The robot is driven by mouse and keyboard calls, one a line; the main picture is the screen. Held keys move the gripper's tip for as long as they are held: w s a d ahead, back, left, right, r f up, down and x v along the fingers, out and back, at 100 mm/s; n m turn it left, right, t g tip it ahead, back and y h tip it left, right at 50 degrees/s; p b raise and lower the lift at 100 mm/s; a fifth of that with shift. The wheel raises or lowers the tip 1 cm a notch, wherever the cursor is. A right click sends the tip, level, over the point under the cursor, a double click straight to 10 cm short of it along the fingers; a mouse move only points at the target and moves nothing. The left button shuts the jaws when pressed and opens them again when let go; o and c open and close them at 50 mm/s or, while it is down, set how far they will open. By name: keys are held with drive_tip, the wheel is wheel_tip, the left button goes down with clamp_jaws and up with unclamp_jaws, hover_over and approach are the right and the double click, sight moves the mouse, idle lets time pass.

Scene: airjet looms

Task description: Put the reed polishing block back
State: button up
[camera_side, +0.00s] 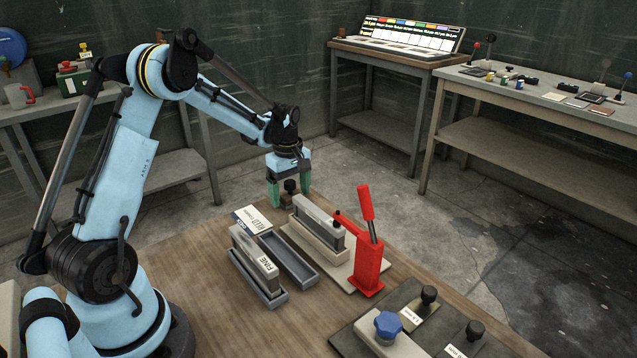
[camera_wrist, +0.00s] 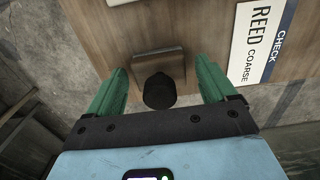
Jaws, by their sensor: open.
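My gripper (camera_side: 289,192) is at the far edge of the wooden table, pointing down with its green fingers apart. In the wrist view the open gripper (camera_wrist: 165,90) straddles a small brownish block (camera_wrist: 158,65) with a round black knob (camera_wrist: 160,92); neither finger clearly touches it. The knob (camera_side: 291,186) also shows between the fingers in the side view. A grey block labelled FINE (camera_side: 262,262) stands in a grey tray (camera_side: 268,301). Beside it is an empty grey tray (camera_side: 288,258). No label names the reed polishing block.
A long grey block (camera_side: 318,222) stands on a pale base beside a red lever clamp (camera_side: 369,250). A REED COARSE label (camera_wrist: 258,45) lies near the gripper. A dark plate with knobs (camera_side: 352,338) is at front right. Bare table lies at front left.

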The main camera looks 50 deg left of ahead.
sight(291, 183)
drive_tip(key=r, duration=1.1)
drive_tip(key=shift+d+r, duration=0.2)
drive_tip(key=shift+r, duration=0.2)
drive_tip(key=shift+d+r, duration=0.1)
drive_tip(key=shift+r, duration=0.1)
drive_tip(key=s+d+m+t, duration=0.3)
drive_tip(key=s+d+m, duration=0.3)
drive_tip(key=d+m, duration=0.3)
drive_tip(key=s+d+m+t, duration=0.4)
drive_tip(key=s+d+m, duration=0.2)
drive_tip(key=d+m, duration=0.3)
drive_tip(key=shift+s+d+r, duration=0.3)
drive_tip(key=shift+d+r, duration=0.1)
drive_tip(key=shift+d, duration=0.3)
